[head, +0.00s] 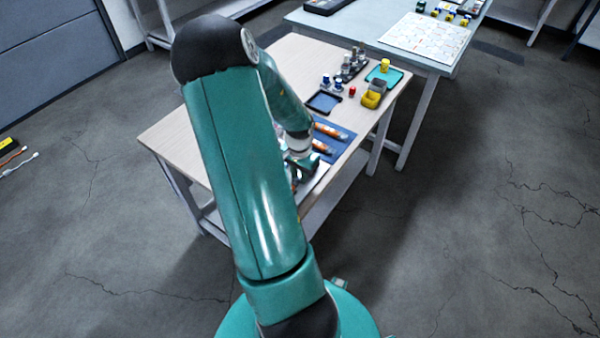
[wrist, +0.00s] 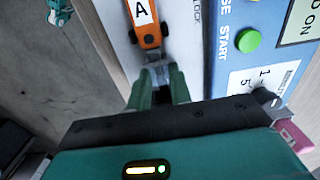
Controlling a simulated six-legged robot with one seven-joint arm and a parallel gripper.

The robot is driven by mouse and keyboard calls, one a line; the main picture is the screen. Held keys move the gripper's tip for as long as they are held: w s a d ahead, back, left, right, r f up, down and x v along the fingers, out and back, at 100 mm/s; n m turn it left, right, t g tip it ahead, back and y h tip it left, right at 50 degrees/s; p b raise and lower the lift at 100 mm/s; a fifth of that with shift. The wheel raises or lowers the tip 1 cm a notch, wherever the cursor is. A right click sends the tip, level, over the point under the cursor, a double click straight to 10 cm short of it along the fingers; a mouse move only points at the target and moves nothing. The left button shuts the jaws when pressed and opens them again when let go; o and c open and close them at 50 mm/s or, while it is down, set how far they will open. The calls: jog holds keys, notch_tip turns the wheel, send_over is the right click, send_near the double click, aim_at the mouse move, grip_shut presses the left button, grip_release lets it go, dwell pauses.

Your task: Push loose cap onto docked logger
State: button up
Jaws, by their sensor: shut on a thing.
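In the wrist view, an orange logger (wrist: 148,34) with a white label "A" and a dark lower end lies on a pale dock strip. My gripper (wrist: 160,72) is just below that dark end, its green fingers shut on a small grey piece, which looks like the loose cap (wrist: 158,72). The fingers hide most of it, and I cannot tell whether it touches the logger. In the head view, orange loggers (head: 328,130) lie on a blue mat (head: 345,139); my arm hides much of the gripper.
A blue panel with a green START button (wrist: 248,40) lies right of the fingers, and a pink piece (wrist: 292,134) at lower right. The table's left part is clear.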

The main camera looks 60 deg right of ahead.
aim_at(297, 178)
jog(key=shift+a, duration=0.5)
jog(key=shift+c, duration=0.3)
dwell(1.0)
jog(key=o, duration=1)
jog(key=shift+w, duration=0.1)
jog(key=shift+c, duration=0.2)
jog(key=shift+o, duration=0.4)
jog(key=shift+o, duration=0.8)
jog(key=shift+r, duration=0.65)
jog(key=shift+r, duration=2.95)
